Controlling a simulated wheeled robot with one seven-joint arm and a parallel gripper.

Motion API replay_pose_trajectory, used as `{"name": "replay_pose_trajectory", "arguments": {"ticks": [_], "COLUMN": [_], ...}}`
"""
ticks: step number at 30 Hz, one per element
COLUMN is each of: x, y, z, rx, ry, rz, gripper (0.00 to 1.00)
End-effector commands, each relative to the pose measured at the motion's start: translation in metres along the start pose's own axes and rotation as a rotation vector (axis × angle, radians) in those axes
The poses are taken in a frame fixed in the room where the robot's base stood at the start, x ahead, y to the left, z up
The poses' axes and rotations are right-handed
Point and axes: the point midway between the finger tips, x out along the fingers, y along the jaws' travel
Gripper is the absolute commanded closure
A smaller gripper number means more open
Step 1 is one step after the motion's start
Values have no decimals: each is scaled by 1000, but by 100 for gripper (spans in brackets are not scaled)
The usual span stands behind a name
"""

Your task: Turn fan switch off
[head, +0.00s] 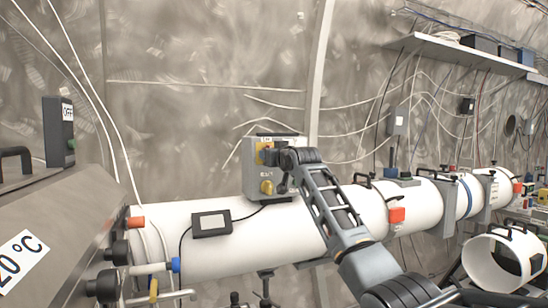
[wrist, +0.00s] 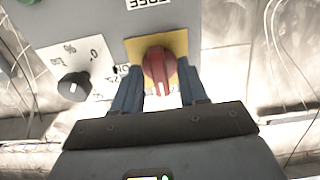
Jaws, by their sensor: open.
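A grey switch box (head: 257,172) stands on top of the white tube in the head view. In the wrist view its face (wrist: 92,22) carries a red rotary knob (wrist: 158,66) on a yellow plate (wrist: 136,46). A black knob (wrist: 72,88) sits on a white marked plate to the left. My gripper (wrist: 160,88) is open, with one blue-grey finger on each side of the red knob; contact is not clear. In the head view my gripper (head: 287,162) is at the box's right side and covers part of its face. I cannot read which knob is labelled for the fan.
The white tube (head: 225,258) runs below the box, with a small dark display (head: 211,223) on it. A metal cabinet (head: 65,225) with an OFF-marked box (head: 58,130) is at the left. More white tube sections and a shelf (head: 470,55) are at the right.

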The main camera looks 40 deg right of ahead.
Motion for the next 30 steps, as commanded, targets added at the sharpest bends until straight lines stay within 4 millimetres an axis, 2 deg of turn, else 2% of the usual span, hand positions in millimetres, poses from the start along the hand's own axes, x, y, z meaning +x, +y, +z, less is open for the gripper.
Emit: {"name": "replay_pose_trajectory", "arguments": {"ticks": [18,30], "x": [-70,-76], "y": [0,0], "z": [2,1], "rx": [0,0], "ry": [-1,-2], "rz": [1,1], "gripper": [57,57]}}
